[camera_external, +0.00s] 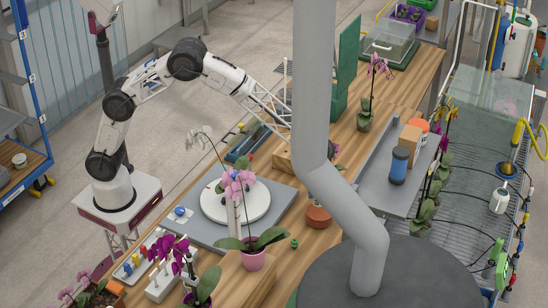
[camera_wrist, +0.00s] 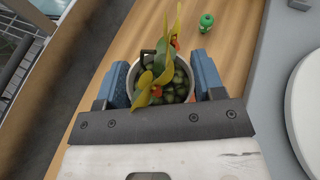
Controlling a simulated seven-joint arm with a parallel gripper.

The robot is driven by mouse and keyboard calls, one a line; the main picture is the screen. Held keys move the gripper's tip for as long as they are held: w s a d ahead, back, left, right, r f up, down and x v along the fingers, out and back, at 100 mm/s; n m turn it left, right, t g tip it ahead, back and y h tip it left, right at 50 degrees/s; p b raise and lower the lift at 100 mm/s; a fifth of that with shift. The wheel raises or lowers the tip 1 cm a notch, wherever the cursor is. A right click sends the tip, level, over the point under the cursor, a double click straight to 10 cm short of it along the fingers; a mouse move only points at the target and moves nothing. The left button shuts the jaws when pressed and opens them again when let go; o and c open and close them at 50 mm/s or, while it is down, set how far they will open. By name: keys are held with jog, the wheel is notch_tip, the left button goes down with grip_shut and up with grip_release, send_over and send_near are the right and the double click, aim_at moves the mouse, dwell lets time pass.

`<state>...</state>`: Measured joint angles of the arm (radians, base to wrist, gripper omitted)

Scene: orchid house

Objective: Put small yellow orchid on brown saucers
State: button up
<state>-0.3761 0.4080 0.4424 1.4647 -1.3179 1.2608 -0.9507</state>
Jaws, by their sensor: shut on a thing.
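The small yellow orchid (camera_wrist: 163,75) stands in a round pot filled with dark pebbles, its yellow petals rising toward the wrist camera. My gripper (camera_wrist: 160,88) is shut on this pot, with one blue finger on each side. The pot is over the wooden bench; I cannot tell whether it touches it. I cannot clearly make out any brown saucers; a reddish-brown round vessel (camera_external: 318,216) stands partly behind the pipe.
The grey pipe (camera_external: 313,80) crosses the external view. A small green object (camera_wrist: 207,22) lies on the bench (camera_wrist: 235,45). A grey raised tray (camera_external: 385,185) holds a blue cylinder (camera_external: 399,165).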

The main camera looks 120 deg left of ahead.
aim_at(321, 206)
jog(key=shift+w+a, duration=0.1)
jog(key=shift+w, duration=0.2)
jog(key=shift+f, duration=1.8)
jog(key=shift+f, duration=0.15)
jog(key=o, duration=1)
